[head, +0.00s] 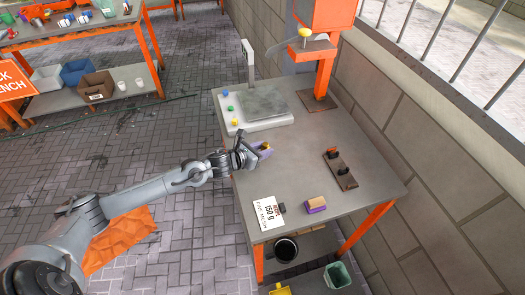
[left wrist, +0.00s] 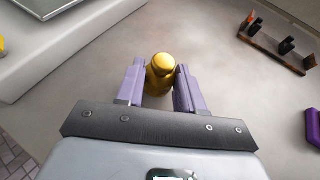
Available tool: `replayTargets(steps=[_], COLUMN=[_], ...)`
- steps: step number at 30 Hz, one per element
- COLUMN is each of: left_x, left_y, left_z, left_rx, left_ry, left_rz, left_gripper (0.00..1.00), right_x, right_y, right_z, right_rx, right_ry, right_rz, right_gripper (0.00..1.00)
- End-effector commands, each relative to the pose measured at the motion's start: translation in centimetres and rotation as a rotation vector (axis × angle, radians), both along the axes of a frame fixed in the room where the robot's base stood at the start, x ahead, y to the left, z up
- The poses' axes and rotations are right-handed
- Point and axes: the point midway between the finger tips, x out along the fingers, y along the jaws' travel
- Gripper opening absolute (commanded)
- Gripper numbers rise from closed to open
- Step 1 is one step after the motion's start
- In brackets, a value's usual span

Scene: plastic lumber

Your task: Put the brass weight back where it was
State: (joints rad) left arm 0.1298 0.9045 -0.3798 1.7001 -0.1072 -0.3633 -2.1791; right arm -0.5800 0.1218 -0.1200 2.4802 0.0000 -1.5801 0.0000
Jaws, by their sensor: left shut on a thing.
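The brass weight (left wrist: 160,78) is a small golden knobbed piece between the purple fingers of my left gripper (left wrist: 160,90) in the left wrist view. The gripper is shut on it. In the head view my left gripper (head: 259,151) is over the left part of the grey table (head: 300,150), in front of the scale, and the weight (head: 265,146) shows only partly. I cannot tell whether the weight touches the table. A brown rack (head: 341,172) with dark pieces standing in it is to the right; it also shows in the left wrist view (left wrist: 272,45). My right gripper is not in view.
A scale (head: 263,103) with a flat plate and coloured buttons stands behind the gripper. A white card reading 150 g (head: 266,213) and a purple and tan block (head: 316,204) lie at the front. An orange stand (head: 325,70) rises at the back. The table's middle is clear.

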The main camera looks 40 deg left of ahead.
Motion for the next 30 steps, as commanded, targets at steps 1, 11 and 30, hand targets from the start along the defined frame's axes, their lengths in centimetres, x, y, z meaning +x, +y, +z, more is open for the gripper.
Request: replayTargets(steps=[1, 11, 30], left_x=[0.04, 0.03, -0.01], left_y=[-0.02, -0.01, -0.02], left_z=[-0.23, -0.47, -0.19], left_rx=[-0.002, 0.000, 0.000], left_ry=[-0.003, -0.003, -0.001], left_rz=[0.001, 0.000, 0.000], left_gripper=[0.00, 0.00, 0.63], right_x=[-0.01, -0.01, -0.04], right_y=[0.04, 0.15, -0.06], right_z=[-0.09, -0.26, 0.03], right_rx=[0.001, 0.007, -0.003], right_ry=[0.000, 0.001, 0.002], right_rz=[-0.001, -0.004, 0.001], right_gripper=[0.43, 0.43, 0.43])
